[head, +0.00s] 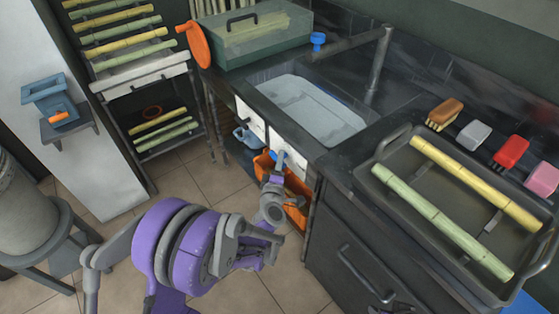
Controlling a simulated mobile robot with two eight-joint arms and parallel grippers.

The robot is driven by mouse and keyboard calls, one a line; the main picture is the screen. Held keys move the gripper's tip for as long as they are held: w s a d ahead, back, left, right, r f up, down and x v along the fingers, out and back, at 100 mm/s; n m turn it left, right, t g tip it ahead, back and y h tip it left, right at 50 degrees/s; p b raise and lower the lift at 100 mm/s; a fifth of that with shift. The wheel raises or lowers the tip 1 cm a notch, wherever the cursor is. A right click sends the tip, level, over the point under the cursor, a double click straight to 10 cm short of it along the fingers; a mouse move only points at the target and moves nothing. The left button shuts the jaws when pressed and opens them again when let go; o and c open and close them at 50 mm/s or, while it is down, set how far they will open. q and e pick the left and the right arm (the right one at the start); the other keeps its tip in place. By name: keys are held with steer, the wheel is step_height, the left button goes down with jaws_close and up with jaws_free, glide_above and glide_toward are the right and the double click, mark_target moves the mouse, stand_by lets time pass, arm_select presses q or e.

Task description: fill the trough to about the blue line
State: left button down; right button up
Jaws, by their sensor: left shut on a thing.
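A pale, sink-like trough (300,104) is set into the dark counter, with light grey-blue inside. A little blue shows along its right edge, but I cannot make out a clear line or the water level. A grey upright pipe (378,62) stands behind it. My left gripper (275,174) is low in front of the cabinet below the trough. It is shut on a small blue handle (279,157) by a white panel (290,153); its fingers partly hide the handle. My right gripper is not in view.
An orange bin (297,214) stands behind my left gripper. A tray (385,190) with two cane stalks lies on the right counter, beside several coloured brushes or blocks. A green lidded box (262,42) and a blue knob (318,40) are at the back.

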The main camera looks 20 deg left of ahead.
arm_select(q)
steer(key=shift+f+m+t, duration=0.2)
steer(key=shift+m+t, duration=0.1)
steer(key=shift+m, duration=0.1)
steer(key=shift+f+m+t+b, duration=0.15)
steer(key=shift+m+t+b, duration=0.35)
steer(key=shift+b, duration=0.1)
steer(key=shift+m+t+b, duration=0.9)
steer(key=shift+m+b, duration=0.1)
steer(key=shift+b, duration=0.1)
steer(key=shift+m+t+b, duration=0.4)
steer(key=shift+m+b, duration=0.05)
steer(key=shift+m, duration=0.05)
steer(key=c, duration=0.7)
jaws_free()
